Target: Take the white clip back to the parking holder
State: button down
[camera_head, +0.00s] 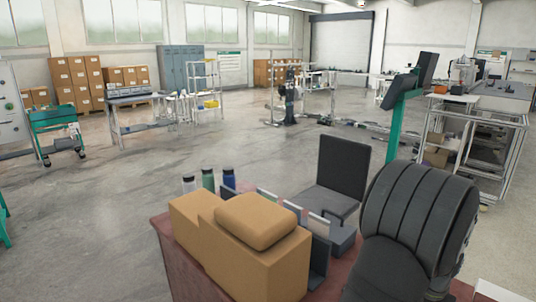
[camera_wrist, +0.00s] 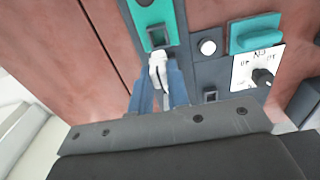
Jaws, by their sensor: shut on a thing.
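In the wrist view my gripper (camera_wrist: 158,72) has two blue fingers shut on the white clip (camera_wrist: 157,62). The clip's far end is at the lower edge of a dark square opening in a green piece (camera_wrist: 152,13). I cannot tell whether it touches or enters that opening. A second, smaller dark square socket (camera_wrist: 210,95) is lower right on the grey panel. Which of these is the parking holder is not clear. Neither the clip nor my gripper shows in the head view.
In the head view, cardboard boxes (camera_head: 262,262) and bottles (camera_head: 208,180) stand on a reddish top beside my arm.

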jog(key=w+d, duration=0.3)
jog(key=w, duration=0.4)
jog(key=shift+d, duration=0.15)
jog(key=w+d, duration=0.5)
jog(key=shift+w+d, duration=0.25)
dwell(0.4)
jog(key=shift+w, duration=0.1)
jog(key=w+a, duration=0.2)
jog(key=w, duration=0.1)
jog(key=shift+w+a, duration=0.15)
jog(key=shift+a, duration=0.1)
dwell(0.4)
